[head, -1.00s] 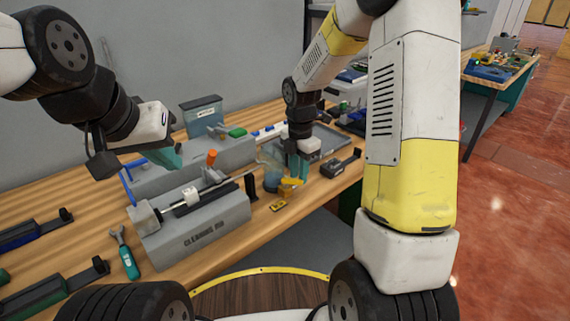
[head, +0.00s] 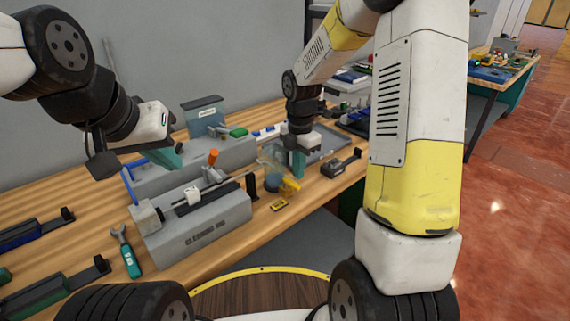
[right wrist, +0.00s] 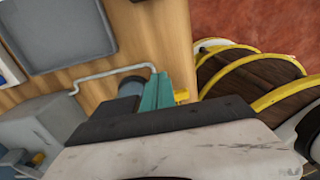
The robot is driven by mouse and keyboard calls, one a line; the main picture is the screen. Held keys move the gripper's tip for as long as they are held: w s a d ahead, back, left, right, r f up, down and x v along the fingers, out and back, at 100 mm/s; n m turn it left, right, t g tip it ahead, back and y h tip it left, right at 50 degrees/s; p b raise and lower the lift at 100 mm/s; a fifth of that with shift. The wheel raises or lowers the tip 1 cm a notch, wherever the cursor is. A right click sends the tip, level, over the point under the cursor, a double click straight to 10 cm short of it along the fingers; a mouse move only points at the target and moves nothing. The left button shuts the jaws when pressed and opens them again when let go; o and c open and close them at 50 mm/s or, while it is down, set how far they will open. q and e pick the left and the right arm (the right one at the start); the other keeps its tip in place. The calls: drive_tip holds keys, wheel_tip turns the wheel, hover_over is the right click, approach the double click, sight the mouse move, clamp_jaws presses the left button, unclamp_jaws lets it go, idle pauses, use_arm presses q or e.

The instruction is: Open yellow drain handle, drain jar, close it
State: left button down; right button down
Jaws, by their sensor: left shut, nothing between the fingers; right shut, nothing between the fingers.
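The yellow drain handle (head: 290,184) is at the front of a dark-capped, cylindrical part (head: 272,182). A clear, jar-like body (head: 268,163) shows faintly above and left of it; any liquid in it cannot be made out. My right gripper (head: 298,168) is shut and empty, pointing down just behind and above the handle. In the right wrist view its teal fingers (right wrist: 157,93) are beside the dark cylinder (right wrist: 131,87), and a bit of yellow (right wrist: 181,96) shows past them. Contact cannot be told. My left gripper (head: 166,157) is shut and empty, raised over the back of the bench at left.
The grey cleaning rig (head: 205,228) stands left of the jar. A small yellow-black item (head: 279,205) lies in front, near the bench edge. A black holder (head: 341,166) stands to the right, and a grey tray (head: 325,145) lies behind. A teal-handled tool (head: 127,252) lies at left.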

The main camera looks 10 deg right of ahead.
wheel_tip(320, 180, up, 6)
drive_tip(key=shift+r, duration=0.15)
idle(0.4)
drive_tip(key=shift+r, duration=0.1)
drive_tip(key=s+d+r+m+t+y, duration=0.1)
drive_tip(key=s+r+m+t, duration=0.2)
drive_tip(key=s+r+m, duration=0.3)
drive_tip(key=s+d+r+m+t+y, duration=0.1)
drive_tip(key=s+r+m+t, duration=0.2)
drive_tip(key=s+m, duration=1.1)
wheel_tip(320, 180, up, 4)
drive_tip(key=m, duration=0.4)
drive_tip(key=shift+s, duration=0.2)
drive_tip(key=shift+w, duration=0.15)
